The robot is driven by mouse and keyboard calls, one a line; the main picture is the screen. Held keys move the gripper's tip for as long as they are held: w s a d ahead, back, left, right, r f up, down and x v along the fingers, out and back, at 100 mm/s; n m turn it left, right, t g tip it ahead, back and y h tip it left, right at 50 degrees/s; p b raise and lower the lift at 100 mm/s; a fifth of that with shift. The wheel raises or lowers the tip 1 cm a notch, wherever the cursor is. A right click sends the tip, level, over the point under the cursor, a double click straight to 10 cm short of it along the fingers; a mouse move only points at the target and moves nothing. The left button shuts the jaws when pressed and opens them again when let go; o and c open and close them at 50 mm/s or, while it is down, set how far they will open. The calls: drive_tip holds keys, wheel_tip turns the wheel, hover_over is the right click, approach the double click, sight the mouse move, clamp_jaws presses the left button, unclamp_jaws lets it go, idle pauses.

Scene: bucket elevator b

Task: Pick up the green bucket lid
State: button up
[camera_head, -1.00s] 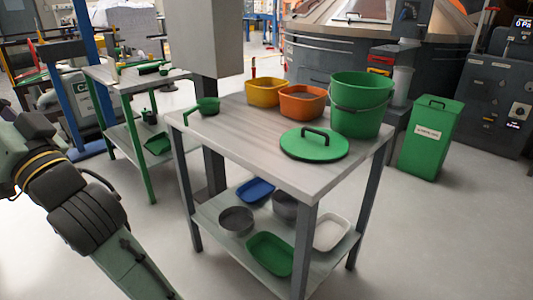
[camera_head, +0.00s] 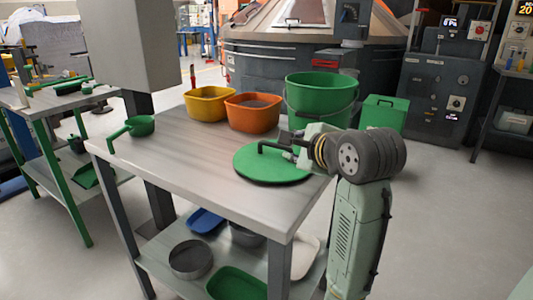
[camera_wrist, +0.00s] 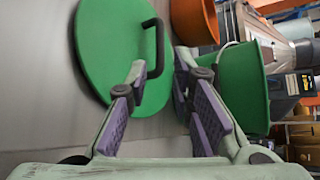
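The green bucket lid (camera_head: 265,170) lies flat on the table top, with a dark arched handle (camera_head: 274,149) on it. My gripper (camera_head: 292,143) reaches in from the right, its fingers close to the handle. In the wrist view the gripper (camera_wrist: 161,66) is open, its two purple-padded fingers apart with nothing held between them. The lid (camera_wrist: 110,50) and handle (camera_wrist: 159,45) show there just beyond the fingertips. The left finger overlaps part of the lid. I cannot tell whether the fingers touch the handle.
A green bucket (camera_head: 320,97) stands behind the lid, close to the gripper. An orange bin (camera_head: 252,116), a yellow bin (camera_head: 209,103) and a green scoop (camera_head: 140,126) also stand on the table (camera_head: 190,160). The table's front left is clear. Trays and bowls fill the lower shelf.

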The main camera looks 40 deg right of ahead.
sight(276, 146)
drive_tip(key=x, duration=1)
drive_tip(key=shift+w+d+f+p, duration=0.15)
drive_tip(key=shift+p, duration=0.25)
drive_tip(key=shift+c, duration=0.2)
clamp_jaws()
